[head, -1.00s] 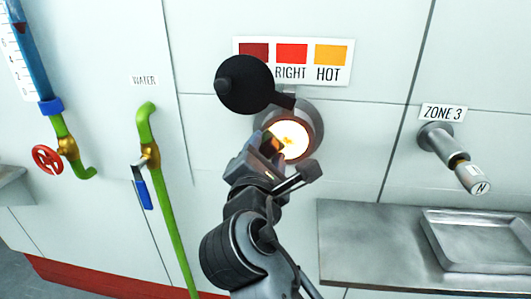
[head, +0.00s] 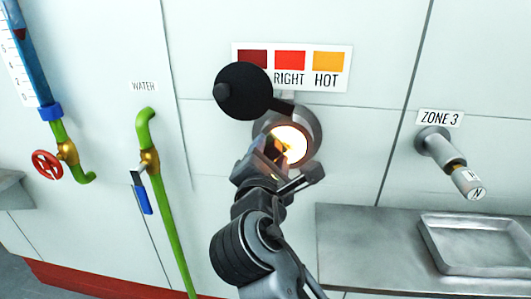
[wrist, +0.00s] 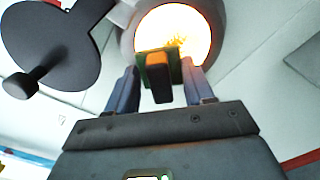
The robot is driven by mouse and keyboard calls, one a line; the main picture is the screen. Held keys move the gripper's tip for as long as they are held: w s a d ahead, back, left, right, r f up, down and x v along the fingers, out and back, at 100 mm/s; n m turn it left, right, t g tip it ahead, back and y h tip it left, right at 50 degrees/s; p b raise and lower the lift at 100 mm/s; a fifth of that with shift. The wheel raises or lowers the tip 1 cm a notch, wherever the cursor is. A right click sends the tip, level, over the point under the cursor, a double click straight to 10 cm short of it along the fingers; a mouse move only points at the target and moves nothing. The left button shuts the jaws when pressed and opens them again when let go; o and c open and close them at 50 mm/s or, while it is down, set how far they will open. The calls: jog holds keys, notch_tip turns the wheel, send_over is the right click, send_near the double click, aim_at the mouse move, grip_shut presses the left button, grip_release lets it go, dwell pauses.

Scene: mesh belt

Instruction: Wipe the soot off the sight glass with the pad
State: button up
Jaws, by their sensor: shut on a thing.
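The sight glass (head: 291,141) glows bright orange-white inside a round grey rim on the wall. It also shows at the top of the wrist view (wrist: 172,28). Some dark specks of soot show on the lower part of the glass, just above the pad in the wrist view. My gripper (wrist: 160,88) is shut on the pad (wrist: 157,78), a small block with a green layer and a dark body between the two fingers. The pad is at the lower edge of the glass and hides part of it. I cannot tell whether it touches the glass.
A round black cover (head: 243,91) hangs swung aside at the upper left of the glass. A colour chart (head: 291,68) is above. A steel shelf (head: 365,245) with a tray (head: 478,243) is at the lower right. A green water pipe (head: 167,215) runs down at left.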

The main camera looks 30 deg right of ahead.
aim_at(302, 147)
jog(key=shift+s+d+p, duration=0.6)
jog(key=shift+s+d, duration=0.25)
jog(key=shift+d, duration=0.2)
jog(key=shift+s+d+p, duration=0.45)
jog(key=shift+d, duration=0.3)
jog(key=shift+s+d+p, duration=0.4)
jog(key=shift+d+p, duration=0.05)
jog(key=shift+d, duration=0.25)
jog(key=shift+r, duration=0.1)
jog(key=shift+s+p, duration=0.1)
jog(key=shift+p, duration=0.2)
jog(key=shift+a, duration=0.1)
jog(key=shift+w+a+p, duration=0.3)
jog(key=shift+w+a, duration=0.8)
jog(key=shift+a, duration=0.25)
jog(key=shift+w+a+p, duration=0.3)
jog(key=shift+w+a, duration=0.75)
jog(key=shift+a, duration=0.25)
jog(key=p+v, duration=0.1)
jog(key=v, duration=0.5)
jog(key=shift+p, duration=0.3)
